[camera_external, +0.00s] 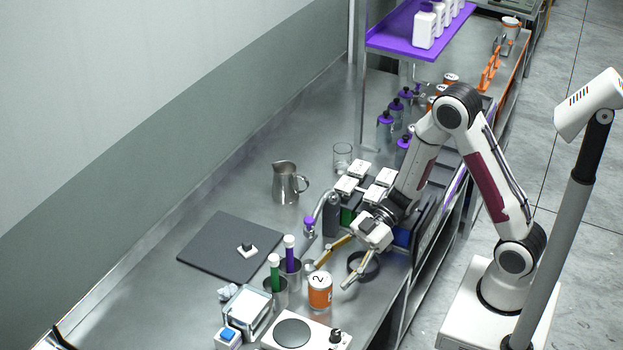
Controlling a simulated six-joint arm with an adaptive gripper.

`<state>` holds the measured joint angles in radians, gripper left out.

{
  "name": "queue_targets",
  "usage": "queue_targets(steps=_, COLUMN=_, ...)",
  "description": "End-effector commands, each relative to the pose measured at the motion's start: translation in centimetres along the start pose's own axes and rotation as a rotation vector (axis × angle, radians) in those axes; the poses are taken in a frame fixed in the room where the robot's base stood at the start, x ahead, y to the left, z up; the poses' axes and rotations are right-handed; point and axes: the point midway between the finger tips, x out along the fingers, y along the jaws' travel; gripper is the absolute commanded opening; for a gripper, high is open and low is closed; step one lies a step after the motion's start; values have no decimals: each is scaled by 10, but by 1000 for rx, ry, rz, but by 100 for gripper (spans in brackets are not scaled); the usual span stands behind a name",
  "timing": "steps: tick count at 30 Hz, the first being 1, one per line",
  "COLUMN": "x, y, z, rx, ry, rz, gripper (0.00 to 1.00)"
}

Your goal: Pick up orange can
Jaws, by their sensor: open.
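The fingertips are close to the can's top, one on the upper left and one on the right. I cannot tell whether they touch it or how high they are. Nothing shows between the fingers other than the can's area.
Beside the can stand cups with a green tube (274,272) and a purple tube (290,255). A white hotplate (306,335) sits in front. A dark round dish (363,266) lies behind my gripper. A black mat (231,246) and a metal pitcher (286,183) are farther left.

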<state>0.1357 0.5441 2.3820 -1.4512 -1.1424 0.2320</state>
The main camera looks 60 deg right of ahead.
Motion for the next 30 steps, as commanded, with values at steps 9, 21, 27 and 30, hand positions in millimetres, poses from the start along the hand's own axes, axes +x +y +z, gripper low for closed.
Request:
queue_targets(steps=9, x=5, y=0, z=-2, rx=-1, ry=0, rz=-1, gripper=60)
queue_targets(steps=21, x=38, y=0, z=-10, rx=0, ry=-1, rz=-3, gripper=60)
queue_targets(steps=27, x=50, y=1, z=-10, rx=0, ry=0, rz=-1, gripper=60)
queue_targets(steps=30, x=52, y=1, z=-10, rx=0, ry=0, rz=0, gripper=60)
